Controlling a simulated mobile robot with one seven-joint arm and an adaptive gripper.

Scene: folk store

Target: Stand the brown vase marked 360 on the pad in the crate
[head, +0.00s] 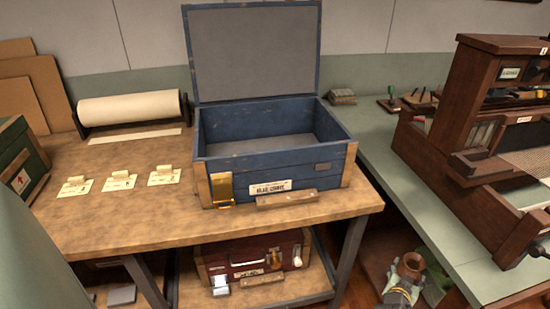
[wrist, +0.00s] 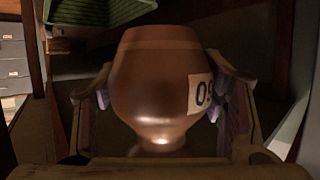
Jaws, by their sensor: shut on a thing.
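A brown vase (wrist: 158,90) fills the middle of the wrist view, with a white label on its right side. Only part of the label's number shows, and the rest is turned out of sight. My gripper (wrist: 152,105) is shut on the vase, one finger on each side. In the head view the vase (head: 410,265) shows mouth up and slightly tilted at the lower right, in my gripper (head: 402,288), beside the green bench and below its top. The blue crate (head: 275,172) stands open on the wooden table, lid raised. I cannot make out a pad on its grey floor.
Several tags (head: 118,181) and a paper roll (head: 130,107) lie left of the crate. A dark red case (head: 255,262) sits on the shelf below. A wooden loom (head: 465,150) stands on the green bench (head: 390,160) at right.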

